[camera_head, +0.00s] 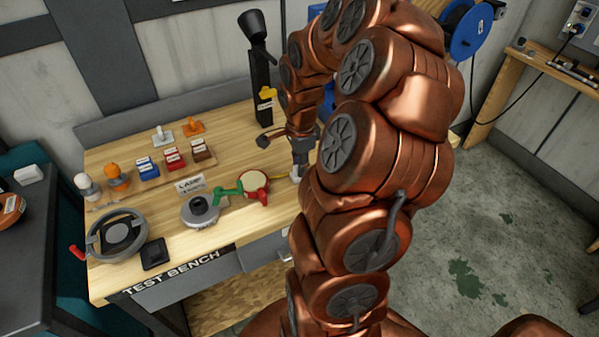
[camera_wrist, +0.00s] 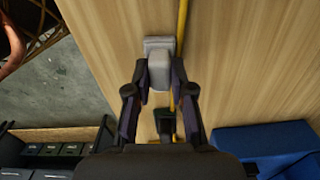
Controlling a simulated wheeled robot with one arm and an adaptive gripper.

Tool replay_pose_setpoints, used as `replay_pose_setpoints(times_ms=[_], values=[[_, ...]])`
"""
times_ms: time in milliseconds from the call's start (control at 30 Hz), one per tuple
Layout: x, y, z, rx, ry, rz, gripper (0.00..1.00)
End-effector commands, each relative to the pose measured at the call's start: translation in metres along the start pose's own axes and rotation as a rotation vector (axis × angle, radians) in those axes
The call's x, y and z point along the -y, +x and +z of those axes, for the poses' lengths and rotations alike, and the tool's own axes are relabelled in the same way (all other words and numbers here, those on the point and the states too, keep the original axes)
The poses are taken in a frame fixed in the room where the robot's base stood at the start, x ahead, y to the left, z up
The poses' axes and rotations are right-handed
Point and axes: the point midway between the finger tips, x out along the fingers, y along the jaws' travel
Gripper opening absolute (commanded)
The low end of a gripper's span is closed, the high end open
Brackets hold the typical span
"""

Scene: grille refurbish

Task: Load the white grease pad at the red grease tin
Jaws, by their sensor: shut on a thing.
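My gripper (camera_head: 301,158) is low over the right part of the bench, partly hidden by my arm. In the wrist view it (camera_wrist: 159,82) is shut on a pale grey-white block (camera_wrist: 159,66) with a wider flat end; whether this is a grease pad I cannot tell. A white pad-like piece with an upright handle (camera_head: 162,135) stands at the back left of the bench, apart from my gripper. A small red tin-like box (camera_head: 175,158) sits between a blue one (camera_head: 148,167) and a brown one (camera_head: 202,150), well left of my gripper.
An orange handled piece (camera_head: 193,127) stands beside the white one. A red round thing with a cream face (camera_head: 254,182) and a grey round device (camera_head: 200,210) lie left of my gripper. A black stand (camera_head: 262,85) rises behind. A yellow cord (camera_wrist: 182,30) runs beside the held block.

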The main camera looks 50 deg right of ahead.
Motion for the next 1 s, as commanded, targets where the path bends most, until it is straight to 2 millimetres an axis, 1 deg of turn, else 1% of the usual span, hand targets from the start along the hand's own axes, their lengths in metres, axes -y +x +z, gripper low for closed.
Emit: replay_pose_setpoints(times_ms=[33, 67, 467, 567, 1000], values=[[0.0, 0.0, 0.0, 0.0, 0.0, 0.0, 0.03], [0.0, 0.0, 0.0, 0.0, 0.0, 0.0, 0.0], [0.0, -0.001, 0.0, 0.0, 0.0, 0.0, 0.0], [0.0, -0.005, 0.0, 0.0, 0.0, 0.0, 0.0], [0.001, -0.033, 0.0, 0.0, 0.001, -0.001, 0.0]])
